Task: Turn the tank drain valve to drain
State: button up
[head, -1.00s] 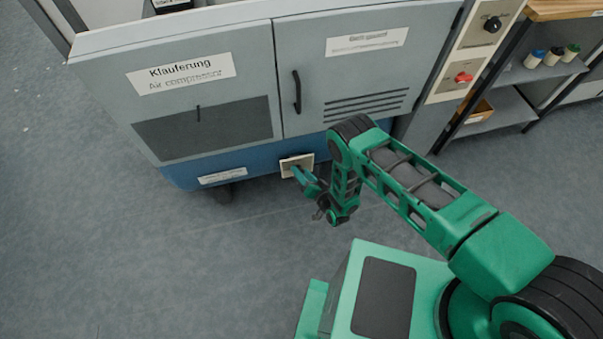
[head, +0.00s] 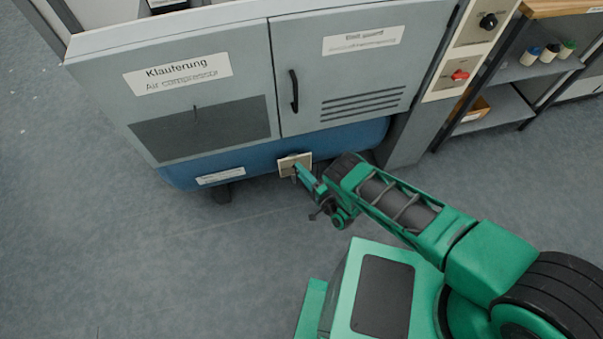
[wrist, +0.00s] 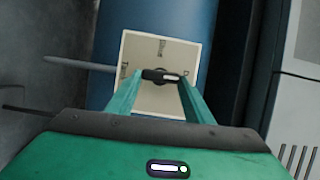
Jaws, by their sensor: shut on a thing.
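The drain valve is a small dark handle (wrist: 161,76) in front of a cream square plate (wrist: 158,50). The plate (head: 290,160) also shows in the head view, low on the front of the blue tank (head: 345,137). My gripper (wrist: 160,78) is shut on the valve handle, with one green finger at each end of it. In the head view my gripper (head: 298,170) reaches the plate from the lower right and covers the handle. The plate bears small dark marks, too small to read.
The grey compressor cabinet (head: 235,110) stands above the tank, with a black door handle (head: 294,91). A panel with a black knob (head: 488,21) and a red knob (head: 459,75) is at the right, beside a shelf (head: 497,107). The floor in front is clear.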

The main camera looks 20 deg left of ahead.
jog(key=shift+s+d+f+m, duration=0.1)
jog(key=shift+d+f+m, duration=0.1)
jog(key=shift+f+m, duration=0.1)
jog(key=o, duration=0.8)
jog(key=shift+c, duration=0.2)
jog(key=o, duration=0.3)
jog(key=shift+a+r, duration=0.1)
jog(key=shift+r, duration=0.05)
jog(key=v, duration=1)
jog(key=shift+s+d+f, duration=0.15)
jog(key=shift+d+f, duration=0.05)
jog(key=shift+d, duration=0.1)
jog(key=shift+s, duration=0.1)
